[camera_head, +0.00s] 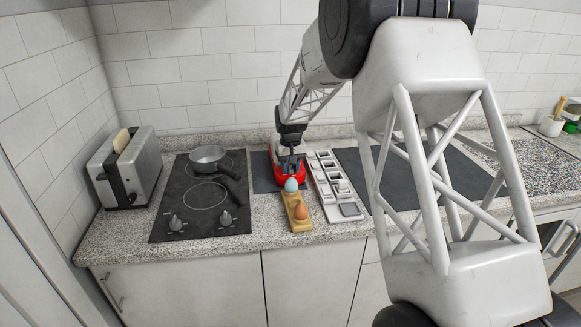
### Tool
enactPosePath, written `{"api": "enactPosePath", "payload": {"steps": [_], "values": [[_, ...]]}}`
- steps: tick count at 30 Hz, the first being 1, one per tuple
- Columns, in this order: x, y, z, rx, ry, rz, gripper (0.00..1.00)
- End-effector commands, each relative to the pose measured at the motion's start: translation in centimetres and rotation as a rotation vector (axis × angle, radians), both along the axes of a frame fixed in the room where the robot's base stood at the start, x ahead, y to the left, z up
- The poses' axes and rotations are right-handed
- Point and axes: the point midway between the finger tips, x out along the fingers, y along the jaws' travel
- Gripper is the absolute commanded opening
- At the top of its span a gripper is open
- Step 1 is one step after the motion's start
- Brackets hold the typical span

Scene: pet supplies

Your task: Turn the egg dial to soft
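A red appliance (288,172), which may carry the egg dial, sits on a dark mat at the back of the counter. No dial or setting marks can be made out on it at this size. My gripper (291,157) points down at the top of the red appliance and partly covers it. I cannot tell whether it touches the appliance or whether its fingers are open or shut. A pale blue egg (291,185) and a brown egg (301,212) rest in a wooden holder (302,225) in front of the appliance.
A cooktop (165,205) with two knobs and a small pot (207,157) lies to the left, with a toaster (125,168) beyond it. A pale tray with several compartments (325,190) stands close on the right. My arm hides part of the dark mat (355,165) there.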

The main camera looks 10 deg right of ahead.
Motion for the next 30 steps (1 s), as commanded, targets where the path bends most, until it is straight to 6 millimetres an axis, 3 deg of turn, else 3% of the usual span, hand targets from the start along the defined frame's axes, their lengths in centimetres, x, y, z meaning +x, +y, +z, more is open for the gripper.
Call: {"api": "enactPosePath", "payload": {"steps": [1,5,14,30], "values": [[0.0,0.0,0.0,0.0,0.0,0.0,0.24],[0.01,0.0,0.01,0.0,0.0,0.0,0.04],[0.01,0.0,0.02,0.0,0.0,-0.059,0.03],[0.01,0.0,0.01,0.0,0.0,-0.411,0.03]]}}
